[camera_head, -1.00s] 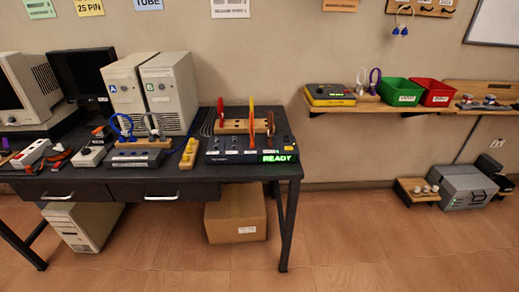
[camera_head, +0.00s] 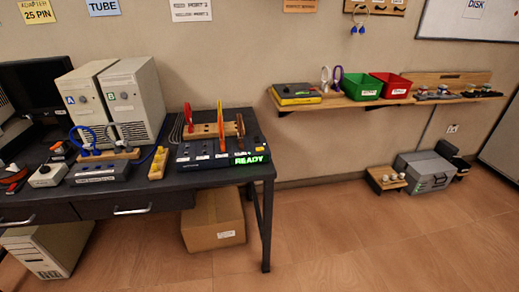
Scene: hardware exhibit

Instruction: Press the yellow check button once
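A black device (camera_head: 198,155) with a lit green READY display (camera_head: 249,159) stands at the right end of the dark desk. A small yellow patch (camera_head: 259,142), which looks like a button, is at the device's right end; any label on it is too small to read. A second device, yellow and black (camera_head: 296,94), lies on the wall shelf; its details are too small to tell. Neither of my grippers is in view.
The dark desk (camera_head: 184,197) holds two computer towers (camera_head: 131,99) and several small devices. A cardboard box (camera_head: 213,222) stands under its right end. The wooden shelf (camera_head: 352,103) carries green (camera_head: 359,87) and red (camera_head: 394,85) bins.

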